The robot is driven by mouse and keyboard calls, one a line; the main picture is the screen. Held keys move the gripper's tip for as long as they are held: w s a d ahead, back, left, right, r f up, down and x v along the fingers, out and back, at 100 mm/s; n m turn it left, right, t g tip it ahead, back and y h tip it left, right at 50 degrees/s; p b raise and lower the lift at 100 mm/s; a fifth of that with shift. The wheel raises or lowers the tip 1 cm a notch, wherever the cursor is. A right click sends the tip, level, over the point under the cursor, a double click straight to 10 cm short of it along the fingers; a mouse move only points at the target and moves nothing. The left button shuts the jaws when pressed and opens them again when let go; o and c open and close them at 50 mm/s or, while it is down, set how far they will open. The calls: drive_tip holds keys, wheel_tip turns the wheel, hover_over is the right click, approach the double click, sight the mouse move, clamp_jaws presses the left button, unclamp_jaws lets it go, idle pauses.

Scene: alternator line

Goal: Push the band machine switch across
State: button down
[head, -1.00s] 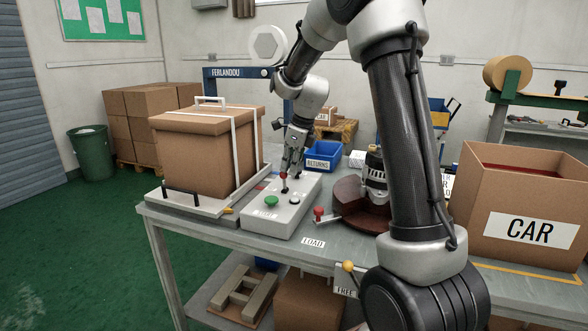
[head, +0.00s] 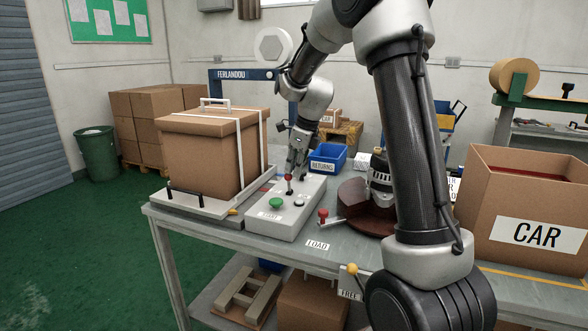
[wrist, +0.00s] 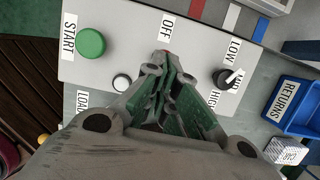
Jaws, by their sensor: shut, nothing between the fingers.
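The band machine's grey control box (head: 313,193) sits on the bench beside a taped carton. The lever is mostly hidden by the fingers there. A black knob with a white pointer (wrist: 223,77) sits by the LOW and HIGH labels.
The strapped carton (head: 208,155) stands left of the box. A blue RETURNS bin (head: 327,160) is behind it. A dark red round fixture (head: 352,200) holding an alternator is to the right, with a red-knobbed handle (head: 323,213). A CAR box (head: 481,222) is far right.

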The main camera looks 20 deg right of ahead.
drive_tip(key=shift+r, duration=0.15)
idle(0.4)
drive_tip(key=shift+r, duration=0.65)
drive_tip(key=shift+d, duration=0.1)
drive_tip(key=s+d+r, duration=0.2)
drive_tip(key=r, duration=0.3)
drive_tip(key=s+d+r, duration=0.2)
drive_tip(key=s+r, duration=0.1)
drive_tip(key=r, duration=0.3)
drive_tip(key=shift+d, duration=0.3)
drive_tip(key=shift+s, duration=0.1)
